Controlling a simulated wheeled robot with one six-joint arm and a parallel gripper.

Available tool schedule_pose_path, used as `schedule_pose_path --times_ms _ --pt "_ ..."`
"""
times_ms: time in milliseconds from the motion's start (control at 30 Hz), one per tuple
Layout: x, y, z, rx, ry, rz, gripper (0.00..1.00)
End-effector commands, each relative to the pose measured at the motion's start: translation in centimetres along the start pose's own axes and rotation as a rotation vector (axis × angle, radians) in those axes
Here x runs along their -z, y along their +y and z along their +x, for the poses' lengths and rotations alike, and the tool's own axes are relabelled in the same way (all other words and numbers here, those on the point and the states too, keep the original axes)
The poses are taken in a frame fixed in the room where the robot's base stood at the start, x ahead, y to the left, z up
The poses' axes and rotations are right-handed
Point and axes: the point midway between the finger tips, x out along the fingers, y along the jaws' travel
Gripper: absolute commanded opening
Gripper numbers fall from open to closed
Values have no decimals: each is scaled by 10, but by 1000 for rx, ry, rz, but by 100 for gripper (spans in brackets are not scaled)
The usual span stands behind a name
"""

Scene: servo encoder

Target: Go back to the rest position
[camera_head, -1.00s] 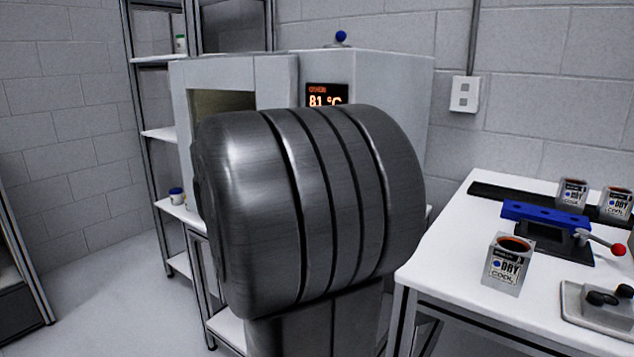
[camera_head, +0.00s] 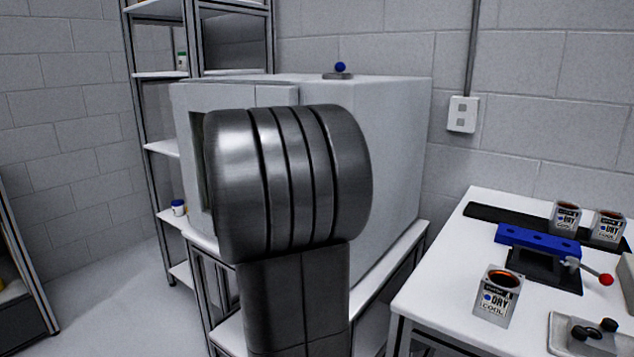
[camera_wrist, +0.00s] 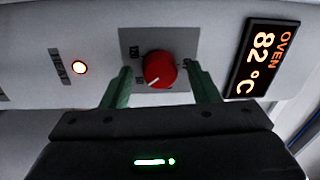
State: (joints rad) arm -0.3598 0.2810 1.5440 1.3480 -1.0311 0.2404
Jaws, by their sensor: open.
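In the wrist view my gripper (camera_wrist: 160,90) is open, its two green fingers on either side of a red knob (camera_wrist: 160,69). The knob sits on a grey plate (camera_wrist: 130,42) on the oven's front panel. I cannot tell whether the fingers touch it. In the head view the oven (camera_head: 385,150) is a large white box on a stand, and my arm hides much of its front. My gripper is hidden there.
A white table (camera_head: 440,290) at right holds several cans (camera_head: 497,296), a blue fixture (camera_head: 538,240) and a tray (camera_head: 580,335). A shelf rack (camera_head: 160,75) stands behind at left. Floor is clear at left.

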Motion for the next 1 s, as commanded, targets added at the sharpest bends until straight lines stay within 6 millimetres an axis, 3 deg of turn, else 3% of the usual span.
schedule_pose_path --times_ms 600,1000 --pt "1 -5 0 4 -30 -557 55" --pt "1 -1 0 7 -40 -755 55"
